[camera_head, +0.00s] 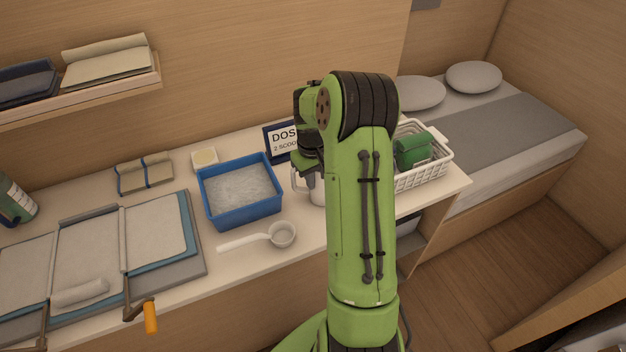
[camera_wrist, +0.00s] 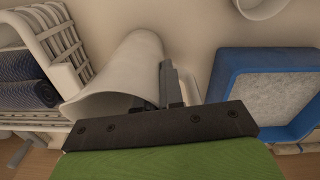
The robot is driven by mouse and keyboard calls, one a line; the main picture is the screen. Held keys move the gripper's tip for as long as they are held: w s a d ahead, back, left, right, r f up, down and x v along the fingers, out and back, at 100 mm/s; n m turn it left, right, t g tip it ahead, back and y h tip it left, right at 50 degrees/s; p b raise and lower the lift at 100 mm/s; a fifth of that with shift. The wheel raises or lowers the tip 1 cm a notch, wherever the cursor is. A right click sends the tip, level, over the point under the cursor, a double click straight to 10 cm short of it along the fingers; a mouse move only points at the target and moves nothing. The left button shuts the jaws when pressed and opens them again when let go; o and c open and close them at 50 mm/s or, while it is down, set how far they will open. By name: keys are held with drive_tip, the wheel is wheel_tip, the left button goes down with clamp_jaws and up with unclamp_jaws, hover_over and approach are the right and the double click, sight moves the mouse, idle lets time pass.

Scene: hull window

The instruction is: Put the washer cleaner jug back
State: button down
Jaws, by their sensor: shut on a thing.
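A white jug (camera_head: 317,190) shows partly behind my arm in the head view, on or just above the counter between the blue tray and the white basket. In the wrist view the jug (camera_wrist: 122,75) lies across the middle left with its wide rim toward the camera. My gripper (camera_wrist: 163,90) is shut on the jug at its handle side, one dark finger showing along its wall. In the head view my gripper (camera_head: 306,168) is mostly hidden by my arm. I cannot tell whether the jug touches the counter.
A blue tray of pale granules (camera_head: 222,222) and a white scoop (camera_head: 280,236) are left of the jug. A white basket (camera_head: 450,160) with a green item is right. A "DOS… 2 SCOO…" sign (camera_head: 280,142) stands behind. A green bottle (camera_head: 18,205) is far left.

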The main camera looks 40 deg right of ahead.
drive_tip(key=shift+f, duration=0.2)
drive_tip(key=c, duration=1.3)
unclamp_jaws()
drive_tip(key=shift+o, duration=0.2)
drive_tip(key=shift+r, duration=0.1)
wheel_tip(320, 180, up, 12)
drive_tip(key=p, duration=0.2)
drive_tip(key=s+a+r+n+t+h, duration=0.1)
drive_tip(key=s+a+r, duration=0.2)
drive_tip(key=a+r, duration=0.25)
drive_tip(key=s+a+r+t, duration=0.1)
drive_tip(key=s+a+r, duration=0.25)
drive_tip(key=a, duration=0.35)
drive_tip(key=s+a+t+y, duration=0.1)
drive_tip(key=s+a+t, duration=0.2)
drive_tip(key=s+a, duration=0.7)
drive_tip(key=s, duration=0.3)
drive_tip(key=shift+s+a+n+t, duration=0.3)
drive_tip(key=shift+s+a+n, duration=0.05)
drive_tip(key=shift+s+n, duration=0.05)
